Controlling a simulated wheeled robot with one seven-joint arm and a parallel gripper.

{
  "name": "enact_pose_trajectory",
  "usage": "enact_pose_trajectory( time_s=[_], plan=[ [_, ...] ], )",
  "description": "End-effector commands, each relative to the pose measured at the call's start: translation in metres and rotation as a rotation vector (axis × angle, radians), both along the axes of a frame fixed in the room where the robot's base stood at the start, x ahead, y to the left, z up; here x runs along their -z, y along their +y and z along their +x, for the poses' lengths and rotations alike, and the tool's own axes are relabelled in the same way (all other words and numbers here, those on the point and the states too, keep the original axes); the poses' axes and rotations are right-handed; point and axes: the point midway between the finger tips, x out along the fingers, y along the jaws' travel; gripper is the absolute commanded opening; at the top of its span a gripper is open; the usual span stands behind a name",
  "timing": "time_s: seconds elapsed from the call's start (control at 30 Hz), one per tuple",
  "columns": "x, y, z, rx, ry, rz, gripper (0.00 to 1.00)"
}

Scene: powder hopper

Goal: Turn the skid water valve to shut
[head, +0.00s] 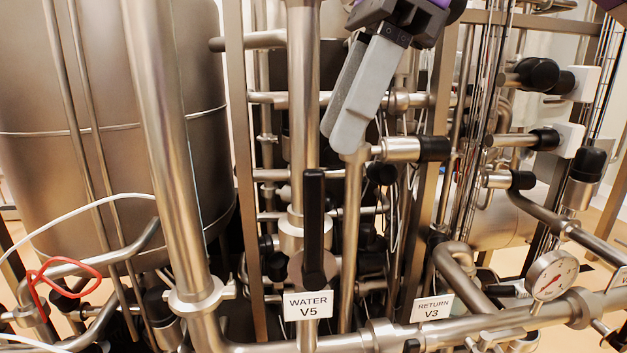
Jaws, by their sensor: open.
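The water valve's long black lever handle (314,215) stands upright in the head view, lined up with the steel pipe behind it. A white label (308,304) reading WATER V5 sits just below its pivot. My gripper (338,138) is above and slightly right of the handle's top, with its grey fingers pointing down and to the left. It is open, with a narrow gap showing from this angle. Nothing shows between the fingers, and they look apart from the handle. The depth between them is hard to tell.
A second label (433,307) reading RETURN V3 hangs to the right. A pressure gauge (551,274) stands on the lower right pipe. A large steel tank (100,130) fills the left. Steel pipes and black-ended valves crowd the back and right. A thick pipe (165,120) rises left of the handle.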

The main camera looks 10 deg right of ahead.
Motion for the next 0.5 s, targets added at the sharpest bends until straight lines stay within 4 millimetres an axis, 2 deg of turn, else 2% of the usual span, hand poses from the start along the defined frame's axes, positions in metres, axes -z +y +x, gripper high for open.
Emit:
enact_pose_trajectory(
  time_s=[0.5],
  plan=[
    [0.061,0.026,-0.001,-0.005,0.000,0.003,0.41]
  ],
)
